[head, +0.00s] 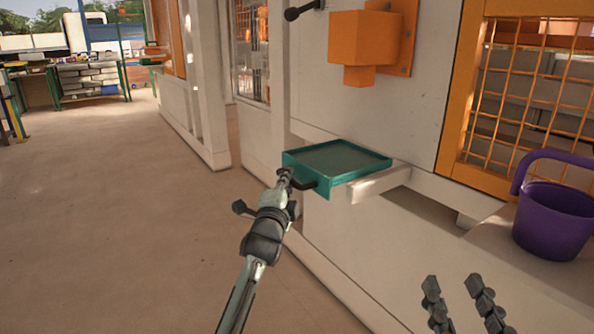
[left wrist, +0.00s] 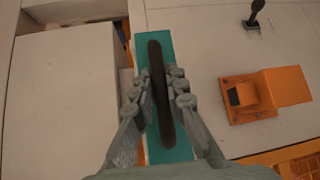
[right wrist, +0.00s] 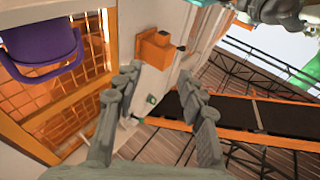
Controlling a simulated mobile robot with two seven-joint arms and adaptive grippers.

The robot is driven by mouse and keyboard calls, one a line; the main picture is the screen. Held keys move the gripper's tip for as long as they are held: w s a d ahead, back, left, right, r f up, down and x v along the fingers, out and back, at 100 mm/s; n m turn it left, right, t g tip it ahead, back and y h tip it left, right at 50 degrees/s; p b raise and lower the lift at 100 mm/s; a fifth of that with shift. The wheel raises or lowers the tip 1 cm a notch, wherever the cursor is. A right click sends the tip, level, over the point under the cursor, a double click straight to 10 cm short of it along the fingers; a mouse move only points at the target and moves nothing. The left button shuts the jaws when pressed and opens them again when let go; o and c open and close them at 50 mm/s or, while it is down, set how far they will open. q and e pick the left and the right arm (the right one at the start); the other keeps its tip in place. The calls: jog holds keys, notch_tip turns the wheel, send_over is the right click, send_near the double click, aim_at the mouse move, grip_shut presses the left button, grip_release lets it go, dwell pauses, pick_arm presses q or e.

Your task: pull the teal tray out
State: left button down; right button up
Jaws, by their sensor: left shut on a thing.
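The teal tray (head: 345,160) sticks out of the white press wall on a pale ledge, with its near side facing me. It also shows in the left wrist view (left wrist: 157,42), where its dark handle (left wrist: 160,95) runs between the fingers. My left gripper (head: 287,180) is at the tray's front, its fingers closed on both sides of the handle; it also shows in the left wrist view (left wrist: 161,90). My right gripper (head: 457,290) is at the bottom of the head view, away from the tray. Its fingers stand apart and empty in the right wrist view (right wrist: 160,90).
An orange box (head: 362,38) juts from the wall above the tray. A purple bucket (head: 552,222) stands on a ledge at the right, below an orange-framed mesh (head: 535,85). A dark lever (head: 302,11) sticks out at the top. The floor (head: 110,220) on the left is clear.

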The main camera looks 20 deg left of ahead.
jog(key=s+d+f+g+h+p, duration=0.1)
jog(key=d+f+g+h+p, duration=0.2)
jog(key=f, duration=0.5)
jog(key=d+f+g+h, duration=0.2)
jog(key=d+f+g, duration=0.3)
jog(key=d+f, duration=0.15)
jog(key=s+d+f+m+g+h+p, duration=0.1)
jog(key=s+d+f+g+h+p, duration=0.1)
jog(key=s+d+f+g, duration=0.3)
jog(key=s+d+f+m+g+h+p, duration=0.1)
jog(key=s+d+f+g+h, duration=0.15)
jog(key=s+d, duration=0.35)
pick_arm(q)
jog(key=s+a+p, duration=0.1)
jog(key=s+a, duration=0.9)
jog(key=s, duration=0.3)
pick_arm(e)
jog(key=shift+g+y, duration=0.25)
jog(key=shift+a+f, duration=0.2)
jog(key=shift+f, duration=0.55)
jog(key=shift+a+f, duration=0.2)
jog(key=shift+f, duration=0.5)
jog(key=shift+a+f, duration=0.2)
jog(key=shift+f, duration=0.55)
pick_arm(q)
jog(key=shift+a, duration=0.1)
jog(key=c, duration=1.5)
grip_release()
jog(key=shift+c, duration=0.2)
